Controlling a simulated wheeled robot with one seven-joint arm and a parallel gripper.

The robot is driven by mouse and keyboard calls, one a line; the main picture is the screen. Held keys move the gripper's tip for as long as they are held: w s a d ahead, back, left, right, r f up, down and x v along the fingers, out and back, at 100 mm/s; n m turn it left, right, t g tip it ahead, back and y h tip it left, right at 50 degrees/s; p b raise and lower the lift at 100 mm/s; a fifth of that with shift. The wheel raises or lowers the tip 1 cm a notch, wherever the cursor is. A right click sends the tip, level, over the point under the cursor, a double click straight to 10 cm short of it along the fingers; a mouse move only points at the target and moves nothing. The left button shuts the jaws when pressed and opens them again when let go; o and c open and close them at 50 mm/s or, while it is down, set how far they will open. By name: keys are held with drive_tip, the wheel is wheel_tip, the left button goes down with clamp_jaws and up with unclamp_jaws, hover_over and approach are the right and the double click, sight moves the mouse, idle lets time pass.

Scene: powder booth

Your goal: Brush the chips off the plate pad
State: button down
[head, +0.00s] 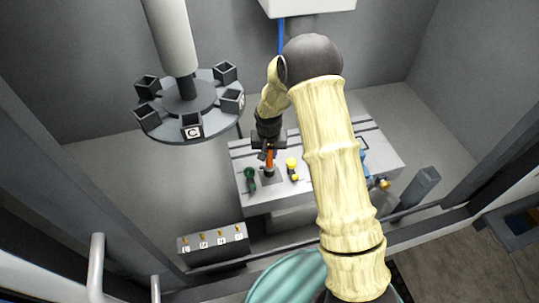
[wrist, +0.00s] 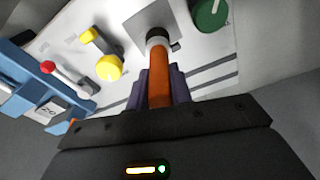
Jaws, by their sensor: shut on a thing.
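My gripper (head: 268,150) is low over the white table (head: 240,149). It is shut on an orange handle (wrist: 159,82), which I take to be the brush; the handle also shows in the head view (head: 269,160). In the wrist view the handle lies between the two purple fingers, and its far end has a dark and pale collar over a grey square plate (wrist: 139,27), which may be the plate pad. I cannot tell whether the tool touches the plate. I cannot make out any chips; the tool and gripper hide part of the plate.
A green-knobbed thing (head: 250,178) and a yellow-knobbed thing (head: 292,167) stand either side of the tool. A blue fixture with a red knob (wrist: 47,67) is at the wrist view's left. A carousel of cups (head: 187,97) hangs left. A dark slotted box (head: 213,245) stands front left.

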drive_tip(key=shift+w+a, duration=0.15)
drive_tip(key=shift+w, duration=0.1)
drive_tip(key=shift+r, duration=0.1)
drive_tip(key=shift+s+b, duration=0.4)
drive_tip(key=shift+s, duration=0.3)
drive_tip(key=shift+s+d+f+b, duration=0.15)
drive_tip(key=shift+s+d, duration=0.1)
drive_tip(key=shift+s, duration=0.45)
drive_tip(key=shift+s+d+f+b, duration=0.1)
drive_tip(key=shift+s+d+b, duration=0.1)
drive_tip(key=shift+s, duration=0.5)
wheel_tip(320, 180, up, 6)
drive_tip(key=p, duration=0.4)
drive_tip(key=shift+r, duration=0.1)
wheel_tip(320, 180, up, 3)
drive_tip(key=shift+f+p, duration=0.1)
drive_tip(key=shift+p, duration=0.75)
